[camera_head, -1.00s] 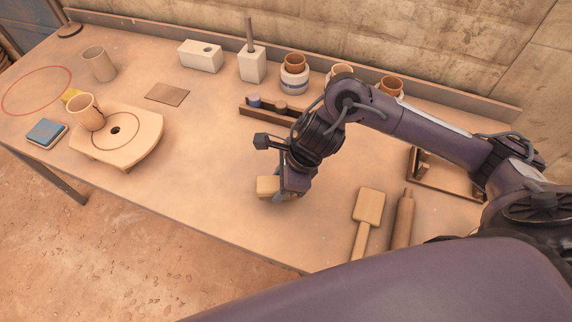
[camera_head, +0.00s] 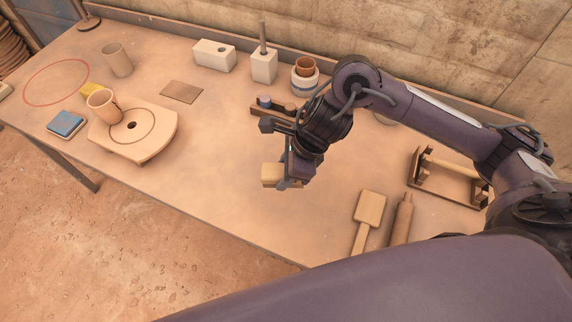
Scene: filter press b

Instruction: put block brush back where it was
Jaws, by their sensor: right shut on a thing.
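My right gripper (camera_head: 284,182) points down over the middle of the table. It is shut on a pale wooden block (camera_head: 273,174), which I take to be the block brush. The jaws and wrist hide the block's right part, and any bristles under it cannot be made out. The block seems to be at or a little above the tabletop; I cannot tell whether it touches. My left gripper is out of view.
A wooden paddle (camera_head: 370,208), a rolling pin (camera_head: 402,222) and a wooden rack (camera_head: 452,181) lie to the right. A round-marked board (camera_head: 164,135) is at left. The table between board and gripper is clear.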

